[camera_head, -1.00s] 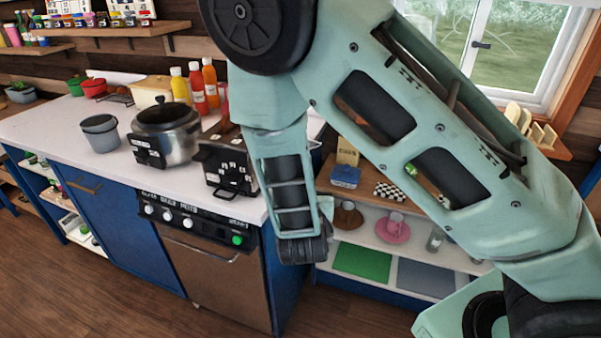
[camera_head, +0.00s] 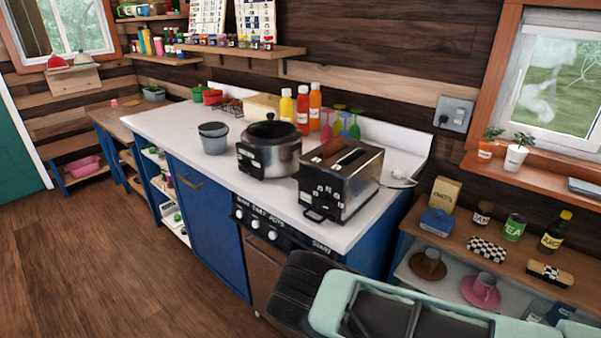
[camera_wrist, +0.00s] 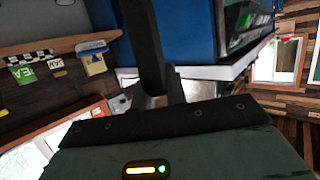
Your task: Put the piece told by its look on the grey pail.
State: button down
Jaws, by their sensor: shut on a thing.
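The grey pail (camera_head: 213,143) stands upright on the white counter, left of the steel pot. Its top looks dark, and I cannot make out what is inside. My gripper (camera_wrist: 152,55) shows in the wrist view as a dark bar reaching up from the wide dark body at the bottom. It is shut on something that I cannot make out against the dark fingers. In the head view, part of my pale green arm crosses the bottom right, and the gripper's fingertips do not show clearly. My gripper is apart from the pail.
A steel pot (camera_head: 270,150) and a toaster (camera_head: 340,178) stand on the counter (camera_head: 160,120) right of the pail. Sauce bottles (camera_head: 302,108) and coloured glasses (camera_head: 340,123) stand behind. A low shelf unit (camera_head: 400,232) with cups and boxes is at right. Floor at left is clear.

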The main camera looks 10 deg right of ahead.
aim_at(213, 138)
jog(key=i+j+u, duration=0.2)
jog(key=j+u, duration=0.25)
jog(key=i+j+u, duration=0.25)
jog(key=u, duration=0.2)
jog(key=i+j+u, duration=0.2)
jog(key=u, duration=0.25)
jog(key=i+j+u, duration=0.1)
jog(key=i+u, duration=0.3)
jog(key=i, duration=0.45)
jog(key=i+z, duration=0.35)
jog(key=i+j+z, duration=0.1)
jog(key=z, duration=0.25)
jog(key=i+j+z, duration=0.2)
jog(key=z, duration=0.15)
